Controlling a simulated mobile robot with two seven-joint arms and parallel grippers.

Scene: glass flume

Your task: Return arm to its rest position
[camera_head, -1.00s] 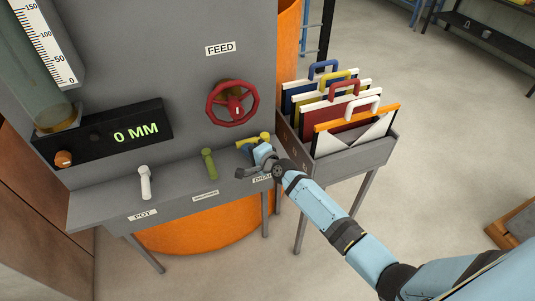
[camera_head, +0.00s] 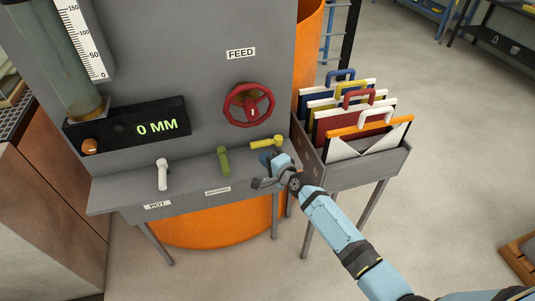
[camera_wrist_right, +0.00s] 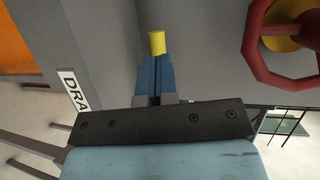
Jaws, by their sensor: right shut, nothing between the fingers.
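My right gripper (camera_head: 267,158) is shut and empty just in front of the yellow lever (camera_head: 266,142), above the right end of the grey shelf (camera_head: 190,204). In the right wrist view its blue fingers (camera_wrist_right: 155,78) are together, and the yellow lever's end (camera_wrist_right: 157,42) shows just past their tips. I cannot tell whether they touch. My right arm reaches in from the lower right. My left gripper is not in view.
A red FEED handwheel (camera_head: 248,105) is above the levers. A green lever (camera_head: 224,161) and a white lever (camera_head: 162,174) stand left on the shelf. A grey bin of folders (camera_head: 365,170) is close to the right of my gripper. Floor is open further right.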

